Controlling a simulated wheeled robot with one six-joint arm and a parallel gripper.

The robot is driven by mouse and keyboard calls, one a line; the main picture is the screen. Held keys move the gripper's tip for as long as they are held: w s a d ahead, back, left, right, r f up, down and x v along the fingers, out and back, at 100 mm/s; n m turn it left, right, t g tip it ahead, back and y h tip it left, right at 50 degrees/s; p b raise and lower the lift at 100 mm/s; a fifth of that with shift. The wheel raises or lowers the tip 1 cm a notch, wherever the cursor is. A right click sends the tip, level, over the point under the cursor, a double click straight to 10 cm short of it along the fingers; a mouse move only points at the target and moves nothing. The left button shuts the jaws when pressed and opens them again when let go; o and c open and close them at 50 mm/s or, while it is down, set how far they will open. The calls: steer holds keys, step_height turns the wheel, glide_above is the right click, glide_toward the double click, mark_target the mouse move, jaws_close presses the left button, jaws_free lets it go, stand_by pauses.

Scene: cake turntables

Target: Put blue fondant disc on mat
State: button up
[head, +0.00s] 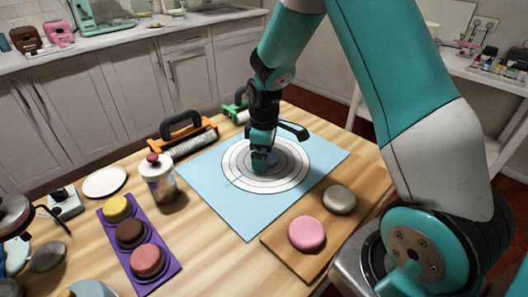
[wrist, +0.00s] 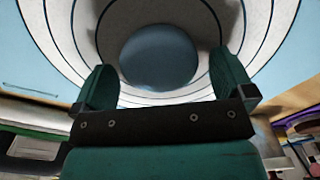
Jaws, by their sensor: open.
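The light blue mat (head: 243,218) lies on the wooden table and carries a white round target with dark rings (head: 290,172). The blue fondant disc (wrist: 158,57) sits at the middle of the rings in the wrist view. In the head view my gripper (head: 262,165) stands over the centre of the rings and hides most of the disc. My gripper (wrist: 163,88) is open, with one finger on each side of the disc in the wrist view. I cannot tell whether the fingers touch it.
A wooden board (head: 281,240) with a pink disc (head: 306,233) and a beige disc (head: 339,199) is at the front right. A purple tray (head: 160,279) with yellow, brown and reddish discs is at left.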

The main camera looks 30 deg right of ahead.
step_height(320, 180, up, 12)
steer(key=f, duration=0.1)
steer(key=s+a+r+m+y, duration=0.1)
steer(key=s+a+r, duration=0.3)
steer(key=s+a, duration=0.4)
steer(key=s+a+r+m+y, duration=0.1)
steer(key=s+a+r+y, duration=0.2)
steer(key=s+a, duration=0.6)
steer(key=s+r, duration=0.2)
steer(key=s, duration=0.5)
steer(key=shift+r, duration=0.3)
